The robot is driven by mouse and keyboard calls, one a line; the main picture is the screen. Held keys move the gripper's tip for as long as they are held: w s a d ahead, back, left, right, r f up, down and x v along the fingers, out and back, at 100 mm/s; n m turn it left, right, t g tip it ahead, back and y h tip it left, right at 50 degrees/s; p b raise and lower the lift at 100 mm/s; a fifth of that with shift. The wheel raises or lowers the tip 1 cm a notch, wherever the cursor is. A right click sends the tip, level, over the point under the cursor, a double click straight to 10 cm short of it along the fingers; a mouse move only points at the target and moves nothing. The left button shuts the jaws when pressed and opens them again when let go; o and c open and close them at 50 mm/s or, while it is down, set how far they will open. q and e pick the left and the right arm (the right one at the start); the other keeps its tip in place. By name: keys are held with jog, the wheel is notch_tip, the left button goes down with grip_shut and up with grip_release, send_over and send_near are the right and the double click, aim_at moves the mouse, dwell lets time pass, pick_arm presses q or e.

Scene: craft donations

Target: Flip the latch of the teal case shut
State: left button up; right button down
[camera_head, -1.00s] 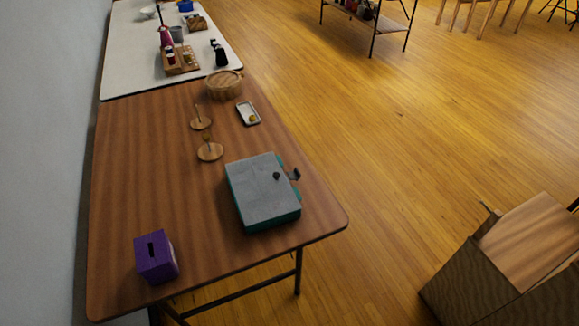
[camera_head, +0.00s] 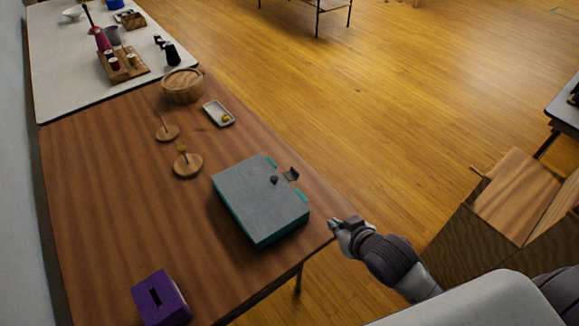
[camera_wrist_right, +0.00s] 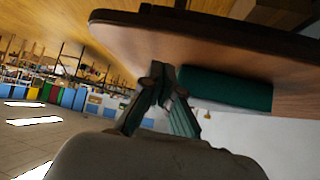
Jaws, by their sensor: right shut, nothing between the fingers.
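The teal case (camera_head: 262,199) lies closed on the brown table, with a grey lid and teal sides. A small dark knob (camera_head: 274,180) stands on its lid. The dark latch (camera_head: 291,174) sticks up from the case's right-hand edge, tilted away from the lid. My right gripper (camera_head: 334,224) is shut and empty, just off the table's right edge and apart from the case. In the right wrist view, its fingers (camera_wrist_right: 160,82) meet in front of the table edge, with the case's teal side (camera_wrist_right: 228,90) beyond. My left gripper is not in view.
A purple slotted box (camera_head: 161,300) stands at the table's near left. Wooden discs with pegs (camera_head: 188,165), a small tray (camera_head: 218,114) and a round wooden box (camera_head: 182,86) lie farther back. A large wooden box (camera_head: 510,215) stands right of the table. The table's left side is clear.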

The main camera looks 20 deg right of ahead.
jog(key=w+r+t+y, duration=0.4)
jog(key=w+r, duration=0.4)
jog(key=r, duration=0.1)
jog(key=shift+d+r+n, duration=0.15)
jog(key=shift+d+n, duration=0.25)
send_over(291, 174)
jog(key=s+d, duration=0.1)
jog(key=d, duration=0.2)
notch_tip(291, 174, down, 2)
jog(key=f, duration=0.3)
jog(key=shift+s+a+f, duration=0.1)
jog(key=shift+s+a, duration=0.2)
jog(key=shift+s+a+f, duration=0.1)
jog(key=shift+f, duration=0.5)
